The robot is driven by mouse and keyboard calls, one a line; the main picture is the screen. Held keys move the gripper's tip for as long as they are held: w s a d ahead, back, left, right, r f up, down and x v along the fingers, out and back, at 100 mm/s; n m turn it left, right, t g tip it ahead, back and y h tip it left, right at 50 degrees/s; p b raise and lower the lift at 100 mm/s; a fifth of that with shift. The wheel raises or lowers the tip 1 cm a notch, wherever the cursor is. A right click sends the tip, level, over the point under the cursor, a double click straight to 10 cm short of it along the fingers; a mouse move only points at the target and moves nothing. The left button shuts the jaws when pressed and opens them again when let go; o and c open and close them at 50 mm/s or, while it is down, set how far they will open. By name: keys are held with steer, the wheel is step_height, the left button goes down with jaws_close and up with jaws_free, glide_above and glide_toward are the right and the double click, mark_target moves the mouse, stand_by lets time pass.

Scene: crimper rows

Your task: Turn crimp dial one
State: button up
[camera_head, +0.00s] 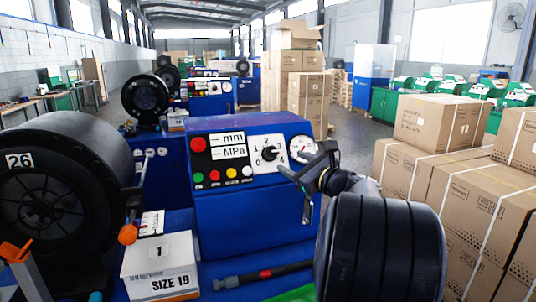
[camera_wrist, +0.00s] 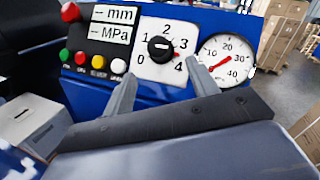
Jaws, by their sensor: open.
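The crimp dial (camera_head: 269,153) is a black knob on a white plate numbered 0 to 4, on the blue crimper's front panel (camera_head: 240,210). In the wrist view the knob (camera_wrist: 160,49) shows whole, with a red mark at its right side between 3 and 4. My gripper (camera_head: 300,185) is in front of the panel, to the right of and below the dial in the head view. In the wrist view its fingers (camera_wrist: 160,76) are apart, with the knob above and between their tips. Nothing is between them, and contact with the panel cannot be told.
A round gauge (camera_wrist: 226,60) is right of the dial. Coloured buttons (camera_wrist: 91,63) and mm and MPa displays are left. A white box marked 1 and SIZE 19 (camera_head: 160,268) stands on the bench. A black hose reel marked 26 (camera_head: 50,190) is left; cartons (camera_head: 440,190) are right.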

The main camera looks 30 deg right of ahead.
mark_target(275, 154)
steer(key=w, duration=0.3)
steer(key=w+p, duration=0.1)
steer(key=w, duration=0.5)
steer(key=shift+a, duration=0.3)
steer(key=shift+c, duration=0.4)
steer(key=c, duration=0.9)
